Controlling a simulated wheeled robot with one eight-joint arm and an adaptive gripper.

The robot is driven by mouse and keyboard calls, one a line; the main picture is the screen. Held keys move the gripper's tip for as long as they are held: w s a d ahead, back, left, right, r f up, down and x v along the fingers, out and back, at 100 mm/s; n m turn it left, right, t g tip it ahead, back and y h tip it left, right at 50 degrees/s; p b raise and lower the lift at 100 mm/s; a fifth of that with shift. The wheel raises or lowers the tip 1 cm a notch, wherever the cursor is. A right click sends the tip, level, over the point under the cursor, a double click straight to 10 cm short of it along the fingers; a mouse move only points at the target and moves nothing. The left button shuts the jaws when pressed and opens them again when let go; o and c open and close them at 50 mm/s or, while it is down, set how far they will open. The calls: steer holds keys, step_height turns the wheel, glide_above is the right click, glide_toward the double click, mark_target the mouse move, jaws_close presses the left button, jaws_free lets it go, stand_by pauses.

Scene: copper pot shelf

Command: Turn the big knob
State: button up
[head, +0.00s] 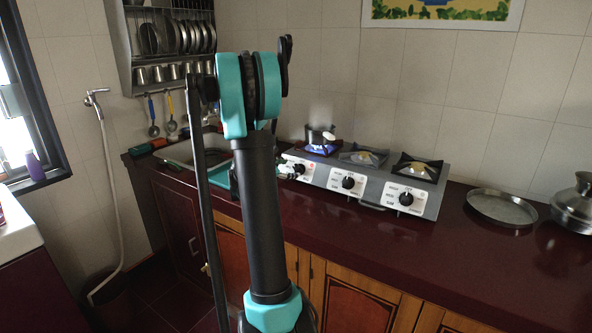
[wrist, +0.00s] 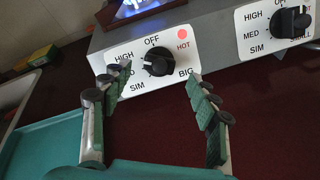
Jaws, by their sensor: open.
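The knob with the "BIG" label is a black dial (wrist: 157,62) on a white panel at the left end of the stove. In the wrist view it sits just beyond and between my fingertips. A red spot shows beside "HOT" on its panel. My gripper (wrist: 158,82) is open and empty, with one finger on each side of the knob's panel. In the head view the gripper (head: 284,170) is at the stove's left front, partly hidden behind my arm. Whether the fingers touch the panel is unclear.
The stove's middle knob (head: 348,182) and right knob (head: 406,198) are alongside. A sink (head: 185,151) lies left, a round tray (head: 502,207) and metal pot (head: 574,206) right. The counter front (head: 330,222) is clear.

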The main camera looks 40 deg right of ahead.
mark_target(295, 169)
steer(key=shift+x, duration=2.65)
steer(key=shift+c, duration=0.4)
steer(key=c, duration=1.1)
steer(key=m+g, duration=0.1)
steer(key=m, duration=0.5)
steer(key=shift+m, duration=0.4)
steer(key=m+y, duration=0.1)
steer(key=m, duration=0.4)
steer(key=shift+f+m+g, duration=0.1)
steer(key=shift+m+g, duration=0.2)
steer(key=shift+g, duration=0.1)
steer(key=shift+y, duration=0.3)
